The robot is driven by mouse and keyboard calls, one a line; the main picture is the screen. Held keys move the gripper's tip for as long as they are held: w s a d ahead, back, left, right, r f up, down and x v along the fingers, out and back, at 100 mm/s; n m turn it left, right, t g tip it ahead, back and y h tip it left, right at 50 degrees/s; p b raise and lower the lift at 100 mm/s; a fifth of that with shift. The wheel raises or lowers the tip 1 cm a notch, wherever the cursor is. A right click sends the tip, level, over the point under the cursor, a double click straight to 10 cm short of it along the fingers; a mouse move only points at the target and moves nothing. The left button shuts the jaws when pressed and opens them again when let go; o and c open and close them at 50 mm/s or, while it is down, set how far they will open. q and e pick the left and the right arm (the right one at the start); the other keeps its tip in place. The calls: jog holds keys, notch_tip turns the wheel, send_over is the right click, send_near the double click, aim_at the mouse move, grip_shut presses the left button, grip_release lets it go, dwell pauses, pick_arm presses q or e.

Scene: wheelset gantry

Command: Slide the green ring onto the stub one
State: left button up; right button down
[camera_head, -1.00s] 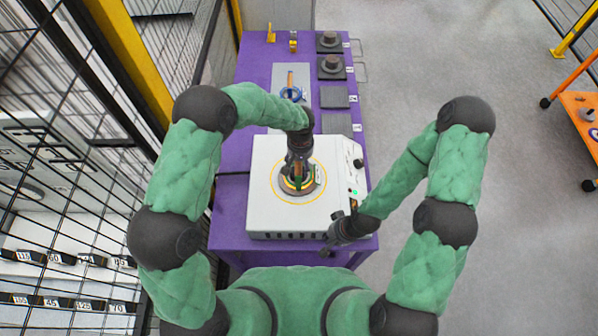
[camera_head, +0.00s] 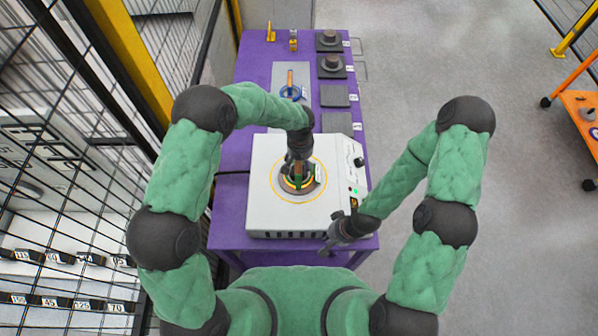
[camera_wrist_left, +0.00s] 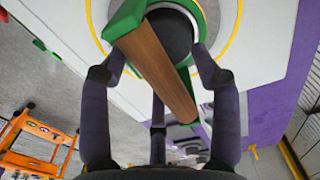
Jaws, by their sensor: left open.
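The green ring (camera_head: 289,186) lies on the round spot inside the yellow circle on top of the white box. In the left wrist view the green ring (camera_wrist_left: 202,12) surrounds a dark round centre, and a wooden handle with a green end (camera_wrist_left: 152,60) rises from it. My left gripper (camera_head: 298,178) is over the ring, with its open fingers (camera_wrist_left: 158,75) spread around the handle. My right gripper (camera_head: 334,242) is at the box's front right corner; its jaws are too small to judge. Two dark stubs (camera_head: 330,35) (camera_head: 332,62) stand on pads at the back right; their labels are unreadable.
The white box (camera_head: 262,215) stands on the purple table (camera_head: 228,190). A blue ring with a wooden handle (camera_head: 291,93) lies on a grey plate behind it. Two pads (camera_head: 335,96) (camera_head: 338,122) are bare. A mesh fence (camera_head: 60,130) runs on the left.

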dwell(0.4)
pick_arm(q)
grip_shut()
